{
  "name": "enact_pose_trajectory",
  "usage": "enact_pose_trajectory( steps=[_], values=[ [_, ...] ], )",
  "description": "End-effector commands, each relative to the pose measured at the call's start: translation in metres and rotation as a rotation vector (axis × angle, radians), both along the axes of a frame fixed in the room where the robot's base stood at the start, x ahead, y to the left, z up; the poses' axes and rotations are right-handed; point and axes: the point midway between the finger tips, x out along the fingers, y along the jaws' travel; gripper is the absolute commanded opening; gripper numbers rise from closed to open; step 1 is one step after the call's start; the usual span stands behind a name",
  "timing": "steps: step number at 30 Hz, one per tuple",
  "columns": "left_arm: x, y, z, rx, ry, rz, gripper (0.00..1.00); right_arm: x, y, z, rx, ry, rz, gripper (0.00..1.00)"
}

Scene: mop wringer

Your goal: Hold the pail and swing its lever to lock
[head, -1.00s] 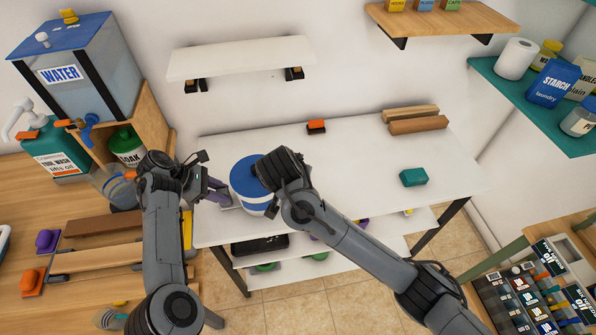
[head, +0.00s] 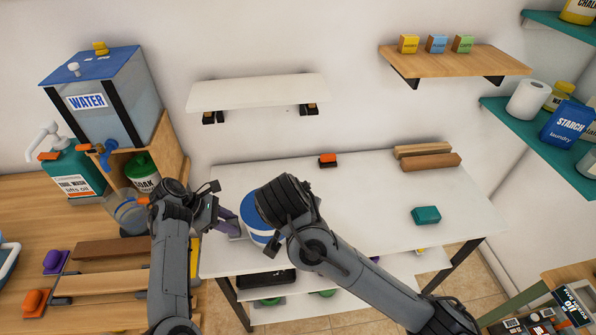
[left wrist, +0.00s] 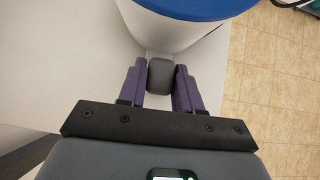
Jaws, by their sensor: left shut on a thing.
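The pail (head: 262,220) is white with a blue top and stands at the left end of the white table. In the left wrist view its white wall and blue rim (left wrist: 200,8) show at the top. My left gripper (head: 232,222) is beside the pail's left side. In the left wrist view its purple fingers (left wrist: 161,82) are shut on a grey block (left wrist: 160,74), which looks like the lever's grip, close to the pail wall. My right arm's dark wrist covers the pail's right side in the head view. The right fingertips are hidden.
The white table (head: 350,205) is clear in its middle. A teal block (head: 426,215), an orange-topped block (head: 327,160) and wooden rolls (head: 430,163) lie on it. The water tank (head: 105,105) and bottles stand at left. A white shelf (head: 258,92) hangs above.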

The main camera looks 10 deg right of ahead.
Motion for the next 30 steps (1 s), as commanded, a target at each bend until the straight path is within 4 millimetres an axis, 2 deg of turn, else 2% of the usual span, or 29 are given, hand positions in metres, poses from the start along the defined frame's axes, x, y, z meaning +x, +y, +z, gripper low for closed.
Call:
enact_pose_trajectory(
  steps=[12, 13, 18, 30],
  values=[
    [-0.0012, -0.0003, -0.0027, 0.000, 0.004, 0.000, 0.00, -0.0015, 0.0006, 0.0017, 0.000, 0.000, 0.000, 0.54],
    [-0.0011, -0.0002, -0.0026, 0.000, 0.004, 0.000, 0.37, -0.0016, 0.0007, 0.0016, 0.000, 0.000, 0.000, 0.54],
    [-0.0007, -0.0001, -0.0017, 0.000, 0.003, 0.000, 0.63, -0.0014, 0.0006, 0.0016, 0.000, 0.001, 0.000, 0.54],
    [0.0003, 0.0034, 0.0033, 0.001, -0.001, 0.001, 0.64, -0.0014, 0.0006, 0.0017, 0.000, 0.001, 0.000, 0.54]
  ],
)
